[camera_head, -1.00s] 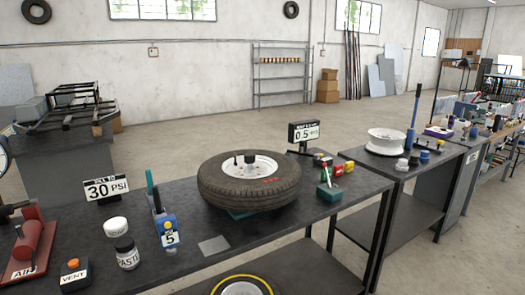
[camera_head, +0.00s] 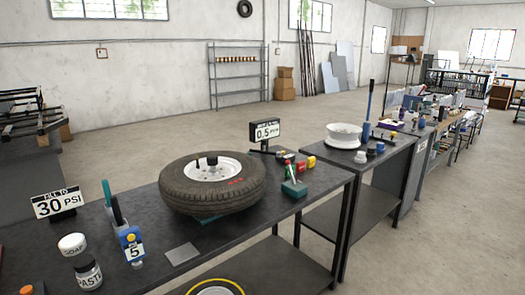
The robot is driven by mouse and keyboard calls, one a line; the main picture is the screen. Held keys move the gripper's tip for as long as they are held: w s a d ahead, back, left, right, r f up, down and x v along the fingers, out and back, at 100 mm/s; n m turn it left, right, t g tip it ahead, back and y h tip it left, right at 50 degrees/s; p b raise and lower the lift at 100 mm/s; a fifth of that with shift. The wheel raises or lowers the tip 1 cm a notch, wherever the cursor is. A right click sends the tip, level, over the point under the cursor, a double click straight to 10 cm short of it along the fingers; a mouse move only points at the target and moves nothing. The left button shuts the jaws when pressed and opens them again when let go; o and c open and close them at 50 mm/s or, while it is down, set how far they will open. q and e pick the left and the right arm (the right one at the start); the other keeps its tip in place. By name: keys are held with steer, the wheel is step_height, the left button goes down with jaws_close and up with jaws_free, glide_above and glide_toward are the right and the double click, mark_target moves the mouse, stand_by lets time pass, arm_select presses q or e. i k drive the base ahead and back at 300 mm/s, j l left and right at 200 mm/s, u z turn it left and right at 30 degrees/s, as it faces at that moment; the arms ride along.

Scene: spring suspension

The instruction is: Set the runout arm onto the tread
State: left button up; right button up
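A green block with an upright marker-like piece (camera_head: 294,188) stands right of the tire. Neither of my grippers is in view.
A grey plate (camera_head: 182,254) lies in front. Small red and yellow blocks (camera_head: 301,165) sit to the right.

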mark_target(279, 154)
steer(key=i+l+u, duration=0.15)
steer(key=i+l, duration=0.75)
steer(key=l, duration=0.1)
